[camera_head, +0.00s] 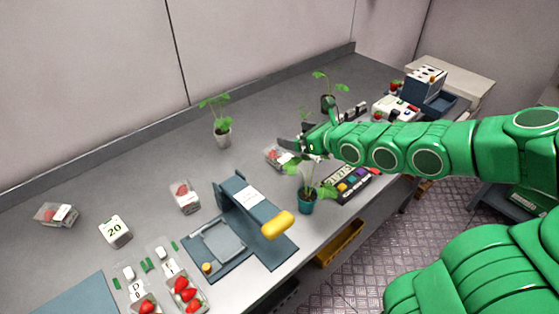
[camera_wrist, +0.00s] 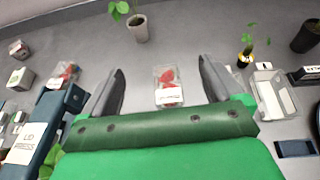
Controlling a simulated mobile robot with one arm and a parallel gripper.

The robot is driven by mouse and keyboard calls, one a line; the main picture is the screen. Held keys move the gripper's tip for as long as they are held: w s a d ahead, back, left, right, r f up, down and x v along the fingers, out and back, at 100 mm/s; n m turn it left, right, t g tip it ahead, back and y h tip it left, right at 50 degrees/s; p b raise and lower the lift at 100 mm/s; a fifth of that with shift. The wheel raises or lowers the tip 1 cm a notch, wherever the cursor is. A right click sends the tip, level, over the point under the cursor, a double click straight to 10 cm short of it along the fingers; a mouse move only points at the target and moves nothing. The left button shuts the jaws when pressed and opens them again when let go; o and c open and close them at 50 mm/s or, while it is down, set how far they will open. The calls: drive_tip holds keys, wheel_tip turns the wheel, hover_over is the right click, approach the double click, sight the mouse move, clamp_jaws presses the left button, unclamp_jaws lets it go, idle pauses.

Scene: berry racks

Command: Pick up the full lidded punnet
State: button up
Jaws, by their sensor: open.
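A clear lidded punnet (camera_head: 275,156) with red berries and a white label stands on the grey bench. In the wrist view this punnet (camera_wrist: 166,84) lies between my two spread fingers, apart from both. My gripper (camera_head: 287,146) is open and empty; in the wrist view its fingers (camera_wrist: 162,72) frame the punnet. A second labelled punnet (camera_head: 186,197) stands left of the lid press, and it shows in the wrist view (camera_wrist: 64,76). A third (camera_head: 58,213) stands at the far left. I cannot tell how full each one is.
The blue lid press (camera_head: 252,204) with its yellow handle stands near the punnet. A teal potted plant (camera_head: 306,202) and keypad device (camera_head: 350,184) are close to my arm. A white-potted plant (camera_head: 222,135) stands behind. Open punnets (camera_head: 183,294) are at front left.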

approach(281, 155)
drive_tip(key=shift+x, duration=5.25)
drive_tip(key=shift+s+a, duration=0.1)
drive_tip(key=c, duration=1.1)
drive_tip(key=shift+r, duration=4.95)
